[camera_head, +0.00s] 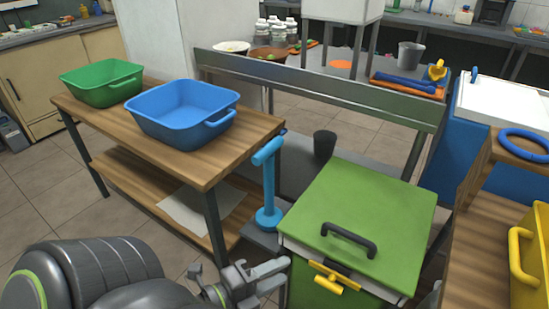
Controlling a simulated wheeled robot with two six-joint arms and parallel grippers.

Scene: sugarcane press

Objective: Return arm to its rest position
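My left arm comes in from the lower left, with its dark grey links low in the picture. My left gripper (276,276) is at the bottom centre, its two grey fingers pointing right with a gap between them. It is open and holds nothing. It is in front of the blue handle post (268,190) and left of the yellow latch (335,278) on the green-lidded box (365,205). I cannot tell whether the fingers touch the box's side. My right gripper is not in view.
A wooden table (205,168) at left bears a green basin (100,82) and a blue basin (182,112). A wooden stand with a yellow bin (530,265) and blue ring (527,143) is at right. Tiled floor (35,185) is free at far left.

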